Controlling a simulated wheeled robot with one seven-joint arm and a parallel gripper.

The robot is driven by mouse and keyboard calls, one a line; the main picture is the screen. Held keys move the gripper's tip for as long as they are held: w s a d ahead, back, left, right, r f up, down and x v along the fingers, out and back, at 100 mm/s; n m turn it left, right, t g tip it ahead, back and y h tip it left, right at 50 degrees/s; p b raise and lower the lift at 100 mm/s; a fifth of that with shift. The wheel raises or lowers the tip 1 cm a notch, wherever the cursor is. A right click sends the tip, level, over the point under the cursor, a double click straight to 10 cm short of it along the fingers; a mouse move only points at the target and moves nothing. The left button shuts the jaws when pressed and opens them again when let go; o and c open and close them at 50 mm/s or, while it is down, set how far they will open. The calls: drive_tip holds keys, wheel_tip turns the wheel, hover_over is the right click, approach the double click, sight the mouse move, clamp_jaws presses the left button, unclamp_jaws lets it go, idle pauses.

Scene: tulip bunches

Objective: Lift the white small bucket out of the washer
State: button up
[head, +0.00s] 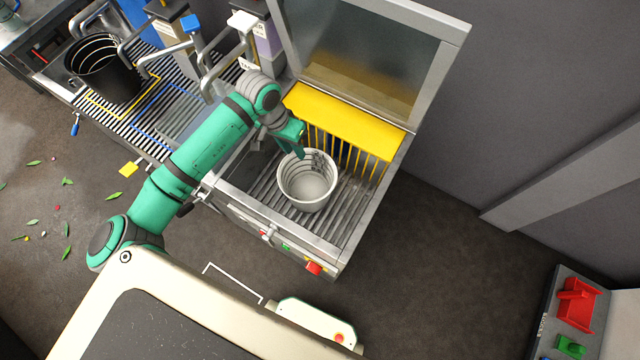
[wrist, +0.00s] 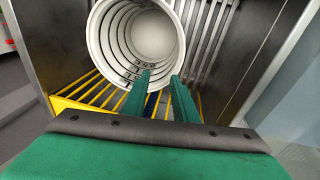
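The white small bucket (head: 308,188) stands upright on the slatted floor of the washer (head: 340,262), its mouth facing up. Rings show on its inner wall. It also shows in the wrist view (wrist: 104,45). My gripper (head: 299,151) is at the bucket's far rim in the head view. In the wrist view my gripper (wrist: 162,75) has its two green fingers apart with a gap between them. The left fingertip overlaps the bucket's mouth and the right one lies at the rim's outer edge. I cannot tell whether either finger touches the bucket.
The washer's lid (head: 365,65) stands open. A yellow guard (head: 345,122) with bars lies behind the bucket. A slatted counter with a black bucket (head: 108,72) and dispensers (head: 262,35) is at the left. The floor right of the washer is clear.

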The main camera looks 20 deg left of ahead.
sight(290, 174)
drive_tip(key=shift+s+a+f+g+y, duration=0.3)
drive_tip(key=shift+s+a+f+g, duration=0.3)
drive_tip(key=shift+s+a+f, duration=0.45)
drive_tip(key=shift+m, duration=0.3)
drive_tip(key=f, duration=0.7)
drive_tip(key=d+f, duration=0.1)
drive_tip(key=f, duration=0.2)
drive_tip(key=shift+s+d+f, duration=0.1)
drive_tip(key=shift+s+f, duration=0.2)
drive_tip(key=shift+s, duration=0.1)
drive_tip(key=shift+c, duration=0.2)
clamp_jaws()
